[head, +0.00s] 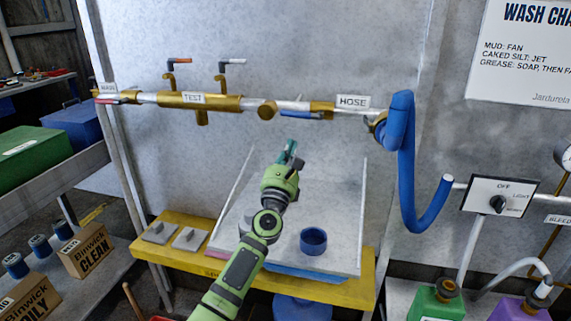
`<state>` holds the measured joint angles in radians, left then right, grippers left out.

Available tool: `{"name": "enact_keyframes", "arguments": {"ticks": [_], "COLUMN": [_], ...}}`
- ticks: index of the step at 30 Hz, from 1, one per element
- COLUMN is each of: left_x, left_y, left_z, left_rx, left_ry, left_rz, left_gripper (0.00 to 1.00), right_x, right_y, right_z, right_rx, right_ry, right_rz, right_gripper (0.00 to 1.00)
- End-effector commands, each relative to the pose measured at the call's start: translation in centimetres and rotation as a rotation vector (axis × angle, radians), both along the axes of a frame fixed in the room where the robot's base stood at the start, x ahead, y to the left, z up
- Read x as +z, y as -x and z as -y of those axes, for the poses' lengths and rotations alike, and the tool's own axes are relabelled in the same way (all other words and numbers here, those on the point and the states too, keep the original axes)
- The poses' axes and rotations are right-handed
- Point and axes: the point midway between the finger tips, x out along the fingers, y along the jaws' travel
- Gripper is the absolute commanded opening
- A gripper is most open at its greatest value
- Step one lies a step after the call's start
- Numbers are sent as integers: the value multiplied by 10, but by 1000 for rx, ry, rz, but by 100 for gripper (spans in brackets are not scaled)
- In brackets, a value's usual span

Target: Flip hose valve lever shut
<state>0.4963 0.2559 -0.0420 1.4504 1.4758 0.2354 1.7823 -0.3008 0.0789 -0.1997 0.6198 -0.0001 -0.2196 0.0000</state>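A brass and steel pipe (317,108) runs along the grey wall panel, with a "HOSE" label (353,102) near its right end. Just left of that label, a blue lever (300,115) lies along the pipe, roughly parallel to it. A thick blue hose (405,150) hangs in a loop from the pipe's right end. My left gripper (290,150) points up, below the blue lever and apart from it in the picture. Its fingers are small and overlap here, so their opening is unclear. My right gripper is out of view.
Two small levers, one orange-tipped (181,61) and one grey (232,62), rise above the "TEST" section (194,98). Below are a sloped tray (340,250) with a blue cup (313,241) and a yellow bench (350,291). A switch box (498,197) is at right.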

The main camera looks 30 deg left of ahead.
Motion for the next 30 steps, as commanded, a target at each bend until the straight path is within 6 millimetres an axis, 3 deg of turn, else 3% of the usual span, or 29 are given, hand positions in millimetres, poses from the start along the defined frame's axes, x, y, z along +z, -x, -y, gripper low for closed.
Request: {"name": "enact_keyframes", "arguments": {"ticks": [3,6,10,30], "left_x": [16,31,42,47], "left_y": [-18,-13,-10,-8], "left_z": [-4,-2,-1,0], "left_rx": [-1,-1,-1,-1], "left_ry": [-2,0,0,-8], "left_rz": [2,-1,0,-2], "left_gripper": [0,0,0,0], "right_x": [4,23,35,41], "right_y": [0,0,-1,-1], "right_z": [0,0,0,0], "right_rx": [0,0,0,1], "right_ry": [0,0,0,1], "right_rz": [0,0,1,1], "right_gripper": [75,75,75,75]}}
